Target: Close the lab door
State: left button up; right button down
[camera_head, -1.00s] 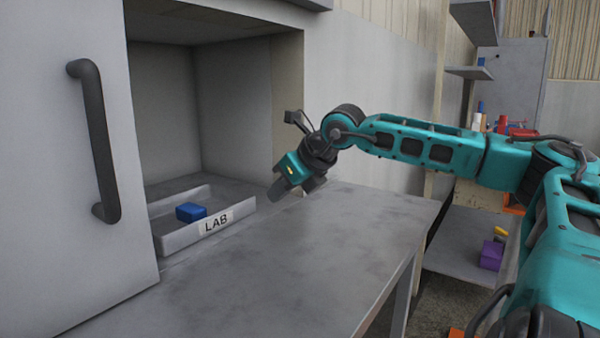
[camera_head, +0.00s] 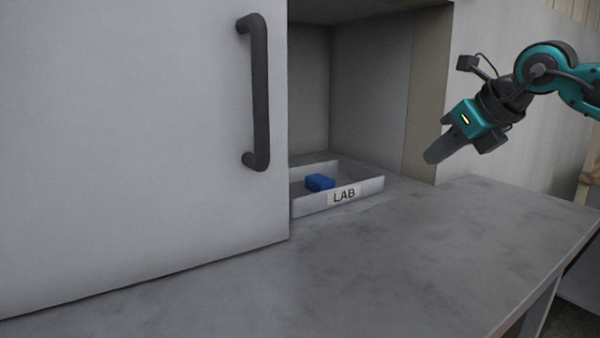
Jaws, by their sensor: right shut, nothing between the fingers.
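The lab door (camera_head: 140,150) is a large pale grey panel on the left, with a dark upright bar handle (camera_head: 259,95) near its right edge. It covers the left part of the recess, and the right part stands open. Inside the opening is a grey tray (camera_head: 365,190) labelled LAB, holding a blue block (camera_head: 320,182). My right gripper (camera_head: 434,157) is shut and empty, pointing down and left in front of the opening's right side, well to the right of the handle and apart from it. My left gripper is not in view.
A grey worktop (camera_head: 400,260) runs below the door and opening, and its visible surface is clear. A pale wall (camera_head: 505,110) stands right of the opening, behind my right arm.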

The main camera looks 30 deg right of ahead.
aim_at(141, 140)
jog(key=k+l, duration=0.1)
jog(key=k, duration=1.4)
